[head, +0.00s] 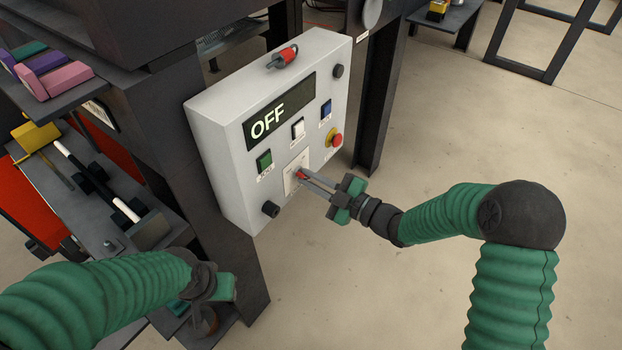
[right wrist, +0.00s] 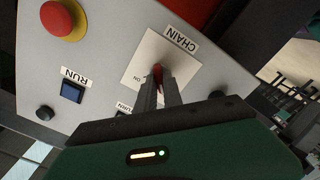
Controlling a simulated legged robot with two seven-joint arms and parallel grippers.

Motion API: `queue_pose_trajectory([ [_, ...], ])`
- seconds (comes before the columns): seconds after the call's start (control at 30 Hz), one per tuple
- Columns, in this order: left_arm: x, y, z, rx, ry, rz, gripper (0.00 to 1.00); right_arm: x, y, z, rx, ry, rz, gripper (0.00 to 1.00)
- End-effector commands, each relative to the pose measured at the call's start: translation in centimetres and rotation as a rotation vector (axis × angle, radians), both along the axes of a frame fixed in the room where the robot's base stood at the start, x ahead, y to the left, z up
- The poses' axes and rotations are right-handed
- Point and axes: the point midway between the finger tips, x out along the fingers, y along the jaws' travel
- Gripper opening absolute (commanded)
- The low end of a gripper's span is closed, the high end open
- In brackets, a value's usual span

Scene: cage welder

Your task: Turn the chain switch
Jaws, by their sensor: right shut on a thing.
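The control box (head: 225,150) is a pale grey panel with a dark display reading OFF (head: 268,121). The chain switch (head: 302,174) is a small red knob on a white plate low on the front face. In the right wrist view the red switch (right wrist: 158,72) sits on a plate labelled CHAIN, with ON printed beside it. My right gripper (head: 304,177) is shut on the switch, its two fingers reaching the plate and partly hiding the knob. My left gripper (head: 205,303) is at lower left, away from the box; its fingers are not clearly visible.
Green (head: 264,161), white (head: 298,128) and blue (head: 326,110) buttons and a red emergency stop (head: 336,139) are close to the switch. A red-handled item (head: 284,57) is on top of the box. A dark machine frame stands behind and left. The floor at right is open.

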Motion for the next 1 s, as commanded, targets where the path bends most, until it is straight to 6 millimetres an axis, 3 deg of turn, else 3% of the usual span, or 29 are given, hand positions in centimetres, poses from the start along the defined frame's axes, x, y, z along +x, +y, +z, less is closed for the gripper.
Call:
queue_pose_trajectory([
  [0.47, 0.0, 0.0, 1.8, 0.000, 0.000, 0.000, 0.36, -0.1, -0.1, 0.0, 0.098, 0.151, -0.001, 0.00],
  [1.0, 0.0, 0.0, 6.0, 0.000, 0.000, 0.000, 0.36, 0.0, -0.2, 0.0, 0.393, 0.558, -0.002, 0.00],
])
